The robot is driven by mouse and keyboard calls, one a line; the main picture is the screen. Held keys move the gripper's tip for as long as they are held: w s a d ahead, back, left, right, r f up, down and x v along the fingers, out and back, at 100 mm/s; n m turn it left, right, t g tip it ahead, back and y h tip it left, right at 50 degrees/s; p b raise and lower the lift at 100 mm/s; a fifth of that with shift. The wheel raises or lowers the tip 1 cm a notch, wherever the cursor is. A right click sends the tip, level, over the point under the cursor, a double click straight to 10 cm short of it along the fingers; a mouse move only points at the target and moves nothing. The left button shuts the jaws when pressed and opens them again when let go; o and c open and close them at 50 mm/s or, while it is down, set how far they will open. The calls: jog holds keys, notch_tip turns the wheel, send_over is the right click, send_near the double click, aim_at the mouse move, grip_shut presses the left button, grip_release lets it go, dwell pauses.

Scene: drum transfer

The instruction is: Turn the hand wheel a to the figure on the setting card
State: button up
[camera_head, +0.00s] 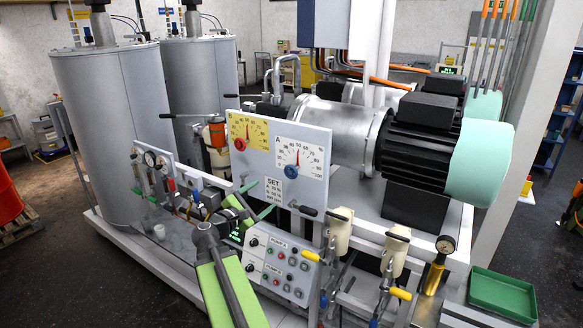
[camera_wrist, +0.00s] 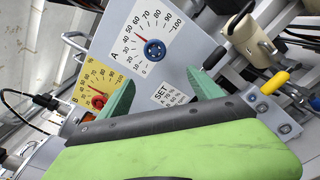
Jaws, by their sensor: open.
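Hand wheel A is a small blue wheel (camera_head: 291,171) at the foot of a white dial on a grey panel. In the wrist view the blue wheel (camera_wrist: 154,51) lies beyond the fingertips. Its red pointer stands near 50. The setting card (camera_head: 273,190) is below and left of the dial, and also shows in the wrist view (camera_wrist: 168,95). It reads SET with lines for A and B, too small to read surely. My gripper (camera_head: 264,196) is open and empty, short of the panel and below the wheel. Its teal fingers show in the wrist view (camera_wrist: 160,76).
A yellow dial B with a red wheel (camera_head: 240,144) is up and left of dial A. A pump control box (camera_head: 281,265) with buttons sits below. Black handles and cream valves (camera_head: 397,245) with yellow levers stand to the right of the panel's lower edge.

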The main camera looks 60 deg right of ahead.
aim_at(289, 173)
jog(key=shift+n, duration=0.3)
jog(key=d, duration=1.2)
jog(key=d+r, duration=0.1)
jog(key=d, duration=0.5)
jog(key=shift+s, duration=0.2)
jog(key=shift+c, duration=0.3)
jog(key=c, duration=1.2)
jog(key=shift+a, duration=0.2)
jog(key=shift+c, duration=0.5)
jog(key=shift+d, duration=0.15)
jog(key=shift+r+m, duration=0.1)
jog(key=shift+m, duration=1)
jog(key=m, duration=0.5)
jog(key=shift+d, duration=0.1)
jog(key=shift+m, duration=0.4)
